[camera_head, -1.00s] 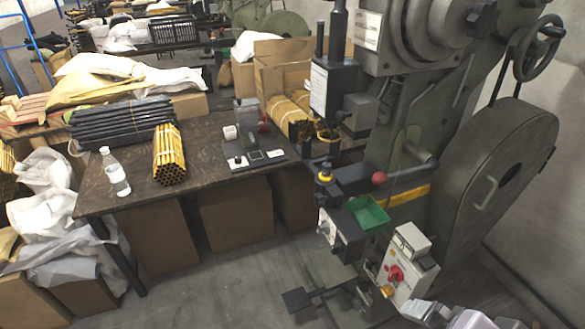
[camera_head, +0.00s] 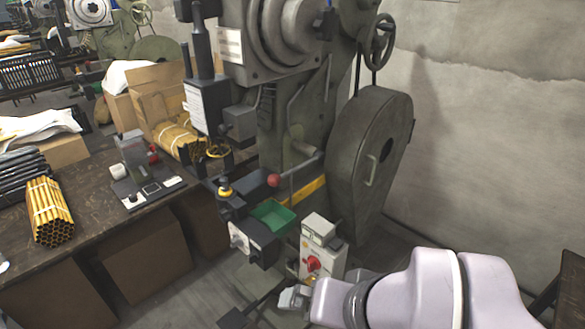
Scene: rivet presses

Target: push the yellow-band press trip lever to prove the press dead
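The yellow-band press (camera_head: 290,110) is a large grey-green machine in the middle, with a yellow band (camera_head: 306,190) across its lower frame. A lever with a red ball knob (camera_head: 273,180) sticks out to the left just above the band; its rod slopes up to the right. My gripper (camera_head: 290,298) is at the bottom, low in front of the press, at the lower left of the control box. It is well below the red knob and apart from it. It is small and partly hidden by my wrist, so I cannot tell whether its fingers are open.
A control box (camera_head: 318,246) with a red rotary switch (camera_head: 313,263) stands close by my gripper. A green tray (camera_head: 272,215) sits below the red knob. A workbench (camera_head: 105,205) with yellow tubes (camera_head: 48,212) is on the left. A bare wall (camera_head: 480,140) is on the right.

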